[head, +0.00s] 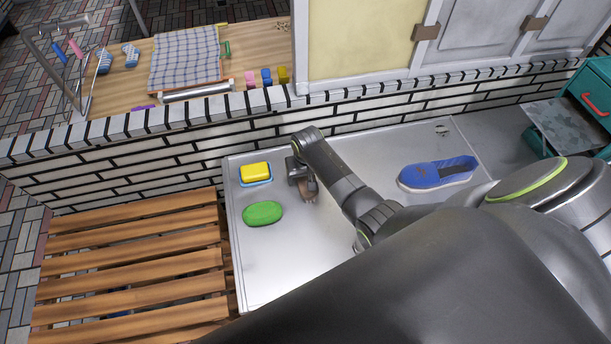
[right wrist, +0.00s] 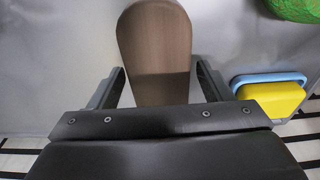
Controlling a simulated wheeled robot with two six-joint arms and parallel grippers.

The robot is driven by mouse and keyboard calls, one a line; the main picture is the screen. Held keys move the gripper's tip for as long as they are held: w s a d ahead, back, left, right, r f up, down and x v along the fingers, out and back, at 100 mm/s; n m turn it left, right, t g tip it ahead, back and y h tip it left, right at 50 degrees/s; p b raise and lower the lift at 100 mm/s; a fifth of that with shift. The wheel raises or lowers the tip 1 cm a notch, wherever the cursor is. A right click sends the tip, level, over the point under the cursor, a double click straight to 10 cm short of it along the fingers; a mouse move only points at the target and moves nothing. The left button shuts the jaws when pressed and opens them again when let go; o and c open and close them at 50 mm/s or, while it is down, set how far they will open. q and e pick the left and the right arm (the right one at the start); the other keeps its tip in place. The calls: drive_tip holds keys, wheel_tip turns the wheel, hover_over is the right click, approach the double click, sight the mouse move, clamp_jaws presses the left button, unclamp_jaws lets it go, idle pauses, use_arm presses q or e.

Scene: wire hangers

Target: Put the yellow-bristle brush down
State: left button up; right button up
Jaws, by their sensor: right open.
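My right gripper (head: 301,175) is low over the grey metal tabletop (head: 275,275). In the right wrist view its two fingers (right wrist: 160,70) are spread, with a gap on each side of a brown wooden brush (right wrist: 155,45) between them. The brush also shows in the head view (head: 309,192), lying on the tabletop and partly hidden by the gripper. Its bristles are hidden, so I cannot tell their colour. My left gripper is not in view.
A yellow block (head: 255,170) on a blue base and a green oval (head: 262,213) lie left of the gripper. A blue shoe (head: 437,173) lies on the right. A slatted wooden bench (head: 140,262) stands left; a brick wall (head: 150,155) runs behind. The tabletop's front left is clear.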

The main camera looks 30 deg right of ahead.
drive_tip(key=shift+r, duration=0.1)
drive_tip(key=shift+r, duration=0.6)
wheel_tip(320, 180, up, 11)
drive_tip(key=s, duration=0.1)
drive_tip(key=shift+s+a, duration=0.2)
drive_tip(key=shift+f, duration=0.1)
